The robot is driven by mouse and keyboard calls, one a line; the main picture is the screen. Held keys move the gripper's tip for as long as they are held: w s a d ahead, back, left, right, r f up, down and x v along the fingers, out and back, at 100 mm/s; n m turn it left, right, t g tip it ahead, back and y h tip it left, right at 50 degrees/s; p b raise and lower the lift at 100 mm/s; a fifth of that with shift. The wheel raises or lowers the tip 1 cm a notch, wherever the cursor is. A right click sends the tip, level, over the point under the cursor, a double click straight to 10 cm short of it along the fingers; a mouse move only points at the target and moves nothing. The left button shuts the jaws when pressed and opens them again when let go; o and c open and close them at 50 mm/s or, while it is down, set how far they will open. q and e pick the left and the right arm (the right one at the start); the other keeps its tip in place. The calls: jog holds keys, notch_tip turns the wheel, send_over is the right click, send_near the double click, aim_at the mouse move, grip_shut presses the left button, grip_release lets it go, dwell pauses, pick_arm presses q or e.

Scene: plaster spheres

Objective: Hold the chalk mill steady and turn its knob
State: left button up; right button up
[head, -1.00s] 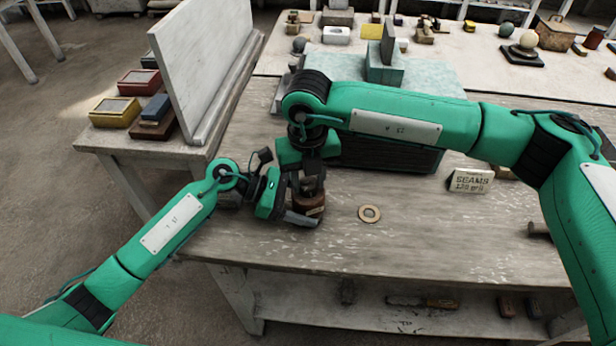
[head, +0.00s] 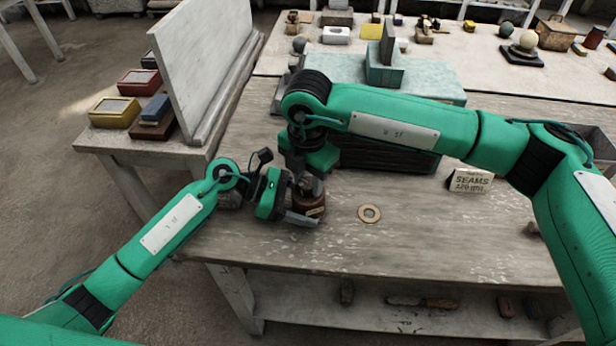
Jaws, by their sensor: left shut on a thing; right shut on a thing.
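The chalk mill (head: 314,211) is a small reddish-brown cylinder with a pale label, standing upright on the wooden bench near its front left part. My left gripper (head: 298,212) comes in low from the left and is shut on the mill's body. My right gripper (head: 311,184) points down from above and is shut at the mill's top, on its knob. The knob itself is hidden by the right gripper's fingers.
A flat tan ring (head: 369,214) lies on the bench right of the mill. A "SEAMS" card (head: 470,180) stands farther right. A pale upright panel (head: 203,65) rises at the left.

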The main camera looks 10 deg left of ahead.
aim_at(308, 183)
jog(key=m, duration=0.4)
jog(key=shift+m, duration=2.9)
jog(key=shift+d, duration=0.1)
jog(key=o, duration=1)
notch_tip(308, 183, up, 12)
